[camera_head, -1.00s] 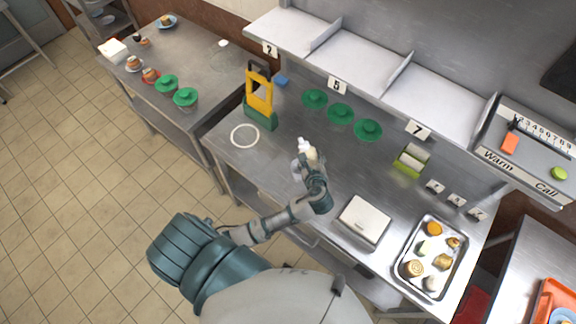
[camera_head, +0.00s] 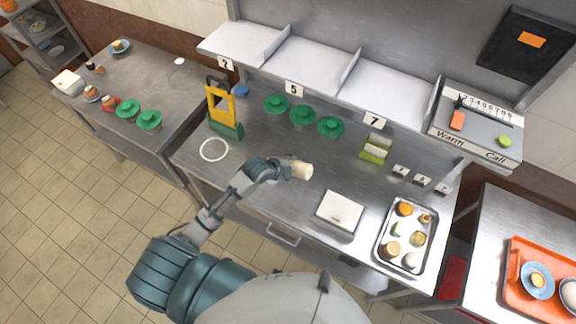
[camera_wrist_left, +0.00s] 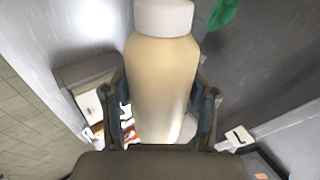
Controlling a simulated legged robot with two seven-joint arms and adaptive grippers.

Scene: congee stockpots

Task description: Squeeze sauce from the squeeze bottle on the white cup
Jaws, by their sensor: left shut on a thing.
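The squeeze bottle (camera_head: 302,170) is cream-coloured and lies tilted well over, pointing right, above the middle of the steel counter. My left gripper (camera_head: 285,170) is shut around it. In the left wrist view the bottle (camera_wrist_left: 162,75) stands between the two fingers of my left gripper (camera_wrist_left: 160,112), with its white cap (camera_wrist_left: 163,17) at the top edge. I cannot make out a white cup for certain; a pale shape behind the bottle in the wrist view is mostly hidden. My right gripper is not in view.
A white-topped box (camera_head: 339,210) and a metal food tray (camera_head: 383,262) stand to the right. Green lids (camera_head: 303,115), a yellow-green stand (camera_head: 222,108) and a green holder (camera_head: 375,150) are behind. A white ring (camera_head: 213,149) lies at left. A shelf (camera_head: 310,68) overhangs the back.

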